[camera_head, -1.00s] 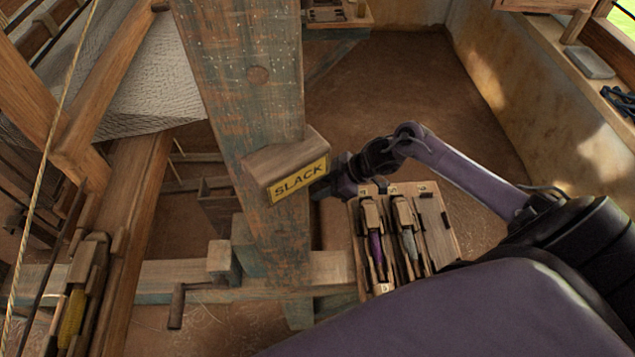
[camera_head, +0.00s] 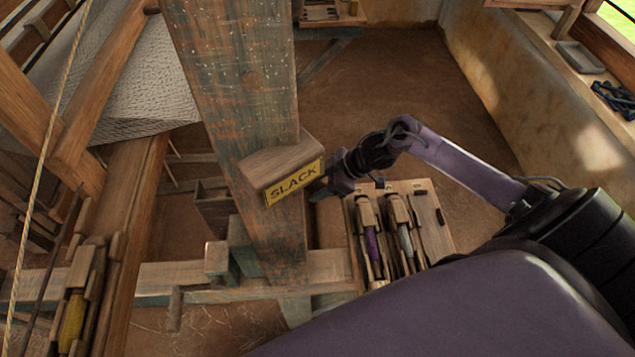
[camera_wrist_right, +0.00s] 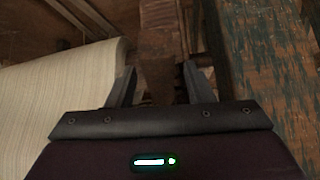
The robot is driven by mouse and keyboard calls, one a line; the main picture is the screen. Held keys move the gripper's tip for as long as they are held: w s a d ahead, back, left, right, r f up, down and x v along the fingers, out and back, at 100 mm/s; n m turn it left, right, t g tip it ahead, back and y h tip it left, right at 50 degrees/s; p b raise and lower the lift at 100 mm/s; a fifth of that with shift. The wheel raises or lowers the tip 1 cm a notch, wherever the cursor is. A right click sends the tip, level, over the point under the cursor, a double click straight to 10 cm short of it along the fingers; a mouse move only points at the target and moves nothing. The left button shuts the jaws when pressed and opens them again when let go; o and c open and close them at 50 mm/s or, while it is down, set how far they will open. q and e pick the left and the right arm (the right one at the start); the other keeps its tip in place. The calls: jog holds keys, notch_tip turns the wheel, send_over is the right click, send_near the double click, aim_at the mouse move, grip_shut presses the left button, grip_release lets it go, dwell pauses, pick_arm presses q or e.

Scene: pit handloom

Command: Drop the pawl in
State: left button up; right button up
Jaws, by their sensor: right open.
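My right gripper (camera_head: 322,190) is at the right side of the painted post, just beside the block with the yellow SLACK sign (camera_head: 293,181). Its tips are partly hidden there. In the right wrist view the gripper (camera_wrist_right: 160,84) has its two dark fingers apart. A brown, rusty-looking upright piece (camera_wrist_right: 157,74) shows between and beyond the fingers. I cannot tell whether it is the pawl or whether the fingers touch it. I cannot make out the pawl for certain in the head view. My left gripper is out of view.
The thick blue-worn post (camera_head: 245,100) stands close to my right gripper and also fills the right of the wrist view (camera_wrist_right: 272,75). A wooden tray (camera_head: 436,225) with shuttles lies below my right forearm. White cloth (camera_head: 150,90) is left. Open floor (camera_head: 390,80) lies behind.

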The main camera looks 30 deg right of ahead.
jog(key=b+v, duration=0.1)
jog(key=v, duration=0.5)
jog(key=shift+s+d+r, duration=0.15)
jog(key=shift+d, duration=0.05)
jog(key=shift+s+d+r, duration=0.1)
jog(key=shift+d+r, duration=0.05)
jog(key=shift+r, duration=0.2)
